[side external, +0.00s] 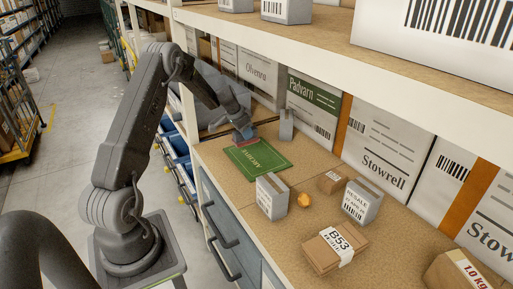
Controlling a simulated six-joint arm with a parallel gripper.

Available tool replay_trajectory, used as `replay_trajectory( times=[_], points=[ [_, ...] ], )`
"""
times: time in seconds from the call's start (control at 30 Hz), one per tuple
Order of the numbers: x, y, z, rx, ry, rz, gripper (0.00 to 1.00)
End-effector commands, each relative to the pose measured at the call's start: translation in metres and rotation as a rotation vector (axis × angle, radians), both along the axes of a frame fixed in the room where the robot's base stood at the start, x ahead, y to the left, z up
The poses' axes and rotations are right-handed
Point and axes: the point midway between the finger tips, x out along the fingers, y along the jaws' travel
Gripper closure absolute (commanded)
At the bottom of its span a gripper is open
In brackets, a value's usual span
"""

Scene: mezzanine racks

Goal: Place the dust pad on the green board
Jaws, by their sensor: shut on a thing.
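The green board (264,160) lies flat on the tan shelf surface and has pale lettering on it. My gripper (243,131) is at the board's far left edge, pointing down. It is shut on a small reddish pad (246,142), which I take to be the dust pad. The pad is low, at or just above the board's far edge. I cannot tell whether it touches the board. Part of the pad is hidden by the gripper.
A small grey upright item (286,127) stands behind the board. An upper shelf (300,47) overhangs the back.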

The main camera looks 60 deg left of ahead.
Motion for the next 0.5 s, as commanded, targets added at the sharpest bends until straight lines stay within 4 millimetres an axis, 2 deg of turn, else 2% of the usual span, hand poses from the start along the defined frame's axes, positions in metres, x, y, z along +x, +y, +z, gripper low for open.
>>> replay_trajectory(
  times=[0.03,0.2,0.37,0.5],
  points=[
    [0.010,-0.006,-0.008,-0.001,0.001,-0.004,0.92],
    [0.033,-0.017,-0.022,0.000,0.001,-0.002,0.92],
    [0.039,-0.020,-0.027,0.001,0.000,0.000,0.92],
    [0.038,-0.020,-0.042,-0.003,0.002,0.001,0.92]
  ],
)
